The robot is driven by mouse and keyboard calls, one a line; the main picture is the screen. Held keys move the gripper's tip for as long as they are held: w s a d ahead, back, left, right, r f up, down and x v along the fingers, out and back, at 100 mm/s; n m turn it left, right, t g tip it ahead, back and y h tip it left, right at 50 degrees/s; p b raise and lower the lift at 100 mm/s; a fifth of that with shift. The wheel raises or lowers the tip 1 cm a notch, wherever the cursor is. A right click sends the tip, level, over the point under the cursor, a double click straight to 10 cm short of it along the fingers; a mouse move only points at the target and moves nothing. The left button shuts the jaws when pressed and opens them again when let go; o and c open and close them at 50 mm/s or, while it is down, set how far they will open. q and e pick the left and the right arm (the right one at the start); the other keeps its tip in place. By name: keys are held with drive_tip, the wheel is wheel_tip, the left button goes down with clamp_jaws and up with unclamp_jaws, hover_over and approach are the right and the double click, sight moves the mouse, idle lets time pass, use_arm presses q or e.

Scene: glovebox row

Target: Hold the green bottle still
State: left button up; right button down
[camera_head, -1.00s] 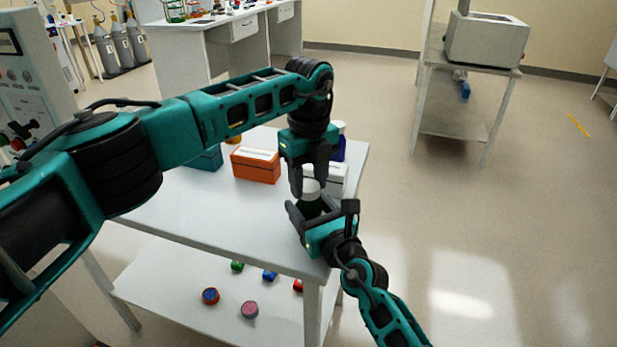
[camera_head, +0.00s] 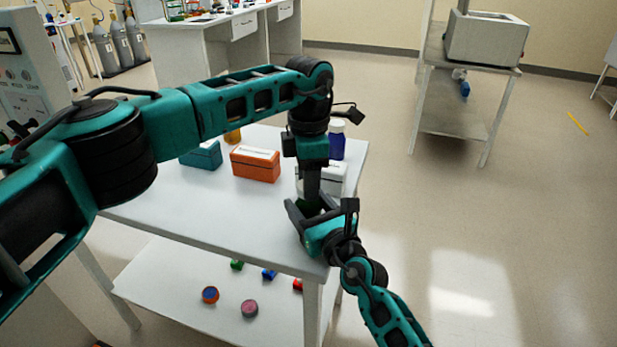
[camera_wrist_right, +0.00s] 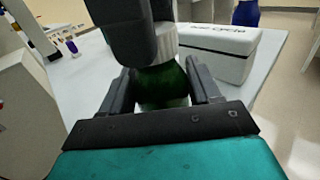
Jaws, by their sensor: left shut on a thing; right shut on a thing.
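The green bottle (camera_wrist_right: 163,86) stands between the two fingers of my right gripper (camera_wrist_right: 165,92) in the right wrist view, and that gripper is shut on its body. In the head view my right gripper (camera_head: 322,208) is at the table's near right corner, and the bottle is mostly hidden. My left gripper (camera_head: 312,192) points down from above the bottle. Its dark fingers (camera_wrist_right: 128,32) are shut around the bottle's white cap (camera_wrist_right: 164,42), which they partly cover.
On the white table (camera_head: 190,210) are a white box (camera_head: 335,180), an orange box (camera_head: 255,164), a teal box (camera_head: 202,155) and a blue bottle (camera_head: 337,140). Several coloured caps lie on the lower shelf (camera_head: 180,290). The table's front left is clear.

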use_arm(q)
drive_tip(key=m, duration=0.9)
drive_tip(key=shift+m, duration=0.3)
drive_tip(key=m, duration=0.5)
drive_tip(key=shift+m, duration=0.3)
drive_tip(key=m, duration=0.4)
drive_tip(key=o, duration=1.1)
wheel_tip(320, 180, up, 12)
